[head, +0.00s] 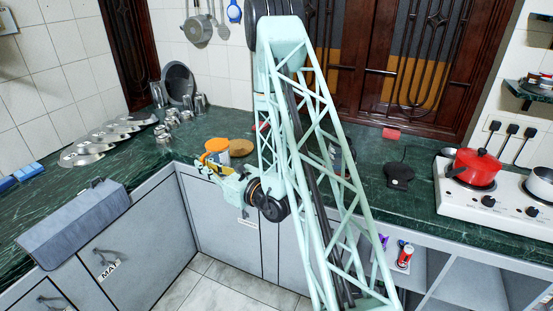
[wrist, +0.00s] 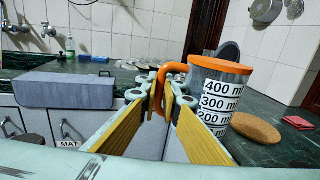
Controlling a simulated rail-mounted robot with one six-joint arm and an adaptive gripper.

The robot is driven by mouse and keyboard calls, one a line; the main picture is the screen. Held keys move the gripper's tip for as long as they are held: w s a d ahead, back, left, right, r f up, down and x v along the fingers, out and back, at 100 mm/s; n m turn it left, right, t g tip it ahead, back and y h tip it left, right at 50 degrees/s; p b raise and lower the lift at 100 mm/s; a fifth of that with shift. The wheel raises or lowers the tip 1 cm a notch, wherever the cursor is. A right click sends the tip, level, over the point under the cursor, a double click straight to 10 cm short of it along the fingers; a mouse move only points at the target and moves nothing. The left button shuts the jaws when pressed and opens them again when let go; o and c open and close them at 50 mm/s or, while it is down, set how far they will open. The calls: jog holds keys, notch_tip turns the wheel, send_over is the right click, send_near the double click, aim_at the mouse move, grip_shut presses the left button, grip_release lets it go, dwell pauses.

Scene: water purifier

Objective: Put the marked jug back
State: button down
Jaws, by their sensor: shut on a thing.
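The marked jug (wrist: 218,95) is a measuring jug with a white scale reading 400, 300 and 200 ml, an orange rim and an orange handle (wrist: 172,70). It stands upright at the right of my gripper (wrist: 163,98) in the wrist view. My gripper is shut on the jug's handle. In the head view the orange top of the jug (head: 216,145) shows at the counter corner, just beyond my gripper (head: 203,166).
A round cork mat (head: 241,148) lies on the green counter just right of the jug. Metal cups (head: 166,131) and a steel plate (head: 179,82) stand behind. A red pot (head: 474,168) sits on the stove at right.

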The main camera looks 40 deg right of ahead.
jog(key=s+d+f+m+h+p, duration=0.1)
jog(key=s+d, duration=0.5)
jog(key=d, duration=0.5)
jog(key=s+d+f+m+h+p, duration=0.1)
jog(key=s+d+h+p, duration=0.1)
jog(key=s+d, duration=0.5)
jog(key=d, duration=0.5)
jog(key=shift+f+t, duration=0.2)
jog(key=shift+t, duration=0.1)
jog(key=shift+w+d, duration=0.1)
jog(key=shift+w, duration=0.05)
jog(key=w+d, duration=0.3)
jog(key=w, duration=0.4)
jog(key=w+d+f+b, duration=0.1)
jog(key=w+d, duration=0.1)
jog(key=w, duration=0.4)
jog(key=shift+w+d+f, duration=0.2)
jog(key=shift+w+d, duration=0.15)
jog(key=shift+d, duration=0.05)
jog(key=shift+w+d+f+b, duration=0.1)
jog(key=shift+w+f+b, duration=0.15)
jog(key=shift+f, duration=0.65)
jog(key=shift+w+d+f+b, duration=0.15)
jog(key=shift+f+b, duration=0.2)
jog(key=shift+f, duration=0.55)
jog(key=shift+a+f, duration=0.1)
jog(key=shift+f, duration=0.05)
